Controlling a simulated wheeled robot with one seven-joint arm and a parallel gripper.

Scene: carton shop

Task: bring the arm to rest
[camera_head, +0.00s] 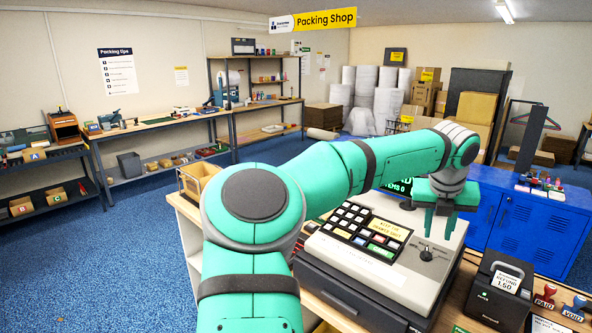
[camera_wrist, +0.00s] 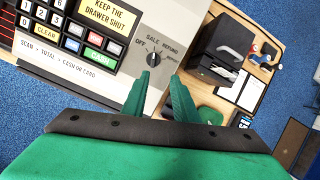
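My arm (camera_head: 320,180) stretches over the cash register (camera_head: 387,250) with its wrist bent down. My gripper (camera_head: 437,230) points down above the register's right side, near a dark rotary switch (camera_head: 426,255). In the wrist view my gripper (camera_wrist: 162,82) shows two green fingers apart with nothing between them. The switch (camera_wrist: 154,59) lies just beyond the fingertips, among the labels OFF, SALE and REFUND. The fingers look clear of it, though the exact gap is hard to tell.
A receipt printer (camera_head: 501,288), stamps (camera_head: 545,296) and a small card (camera_head: 545,328) stand right of the register. A blue cabinet (camera_head: 520,225) is behind it. A wooden box (camera_head: 197,178) sits at the counter's left end. Blue floor (camera_head: 130,240) lies open to the left.

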